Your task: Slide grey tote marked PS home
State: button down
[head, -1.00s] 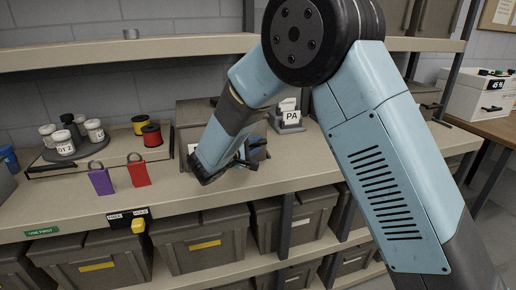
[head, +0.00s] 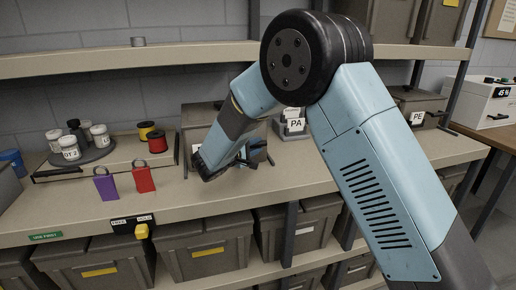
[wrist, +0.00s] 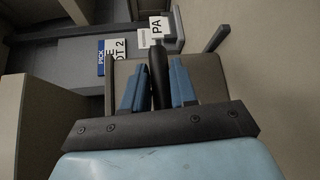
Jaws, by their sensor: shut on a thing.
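A grey-brown tote (head: 198,116) stands on the worktop behind my arm in the head view. Most of its front and its marking are hidden, so I cannot read PS there. My gripper (head: 254,152) is in front of the tote's right part. In the wrist view the blue fingers of my gripper (wrist: 156,88) are closed on both sides of a dark bar-like handle (wrist: 158,72). A grey-brown surface (wrist: 205,75), apparently the tote, lies behind the fingers. Whether the handle belongs to the PS tote cannot be read.
A PA card holder (head: 295,127) stands right of my gripper. A tote marked PE (head: 424,108) is further right. A shelf (head: 140,58) runs above.

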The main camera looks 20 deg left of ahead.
jog(key=shift+w+a+f, duration=0.1)
jog(key=shift+w+a, duration=0.35)
jog(key=shift+w, duration=0.25)
jog(key=shift+w+a+r, duration=0.1)
jog(key=shift+w+a, duration=0.3)
jog(key=shift+w, duration=0.35)
jog(key=shift+w+a+f, duration=0.1)
jog(key=shift+w+a, duration=0.35)
jog(key=shift+w, duration=0.25)
jog(key=shift+w+a, duration=0.1)
jog(key=shift+w+a, duration=0.3)
jog(key=shift+w, duration=0.2)
jog(key=shift+w+a, duration=0.3)
jog(key=shift+w, duration=0.2)
jog(key=c, duration=0.8)
grip_release()
jog(key=s+d, duration=0.4)
jog(key=s, duration=0.4)
jog(key=shift+d, duration=0.35)
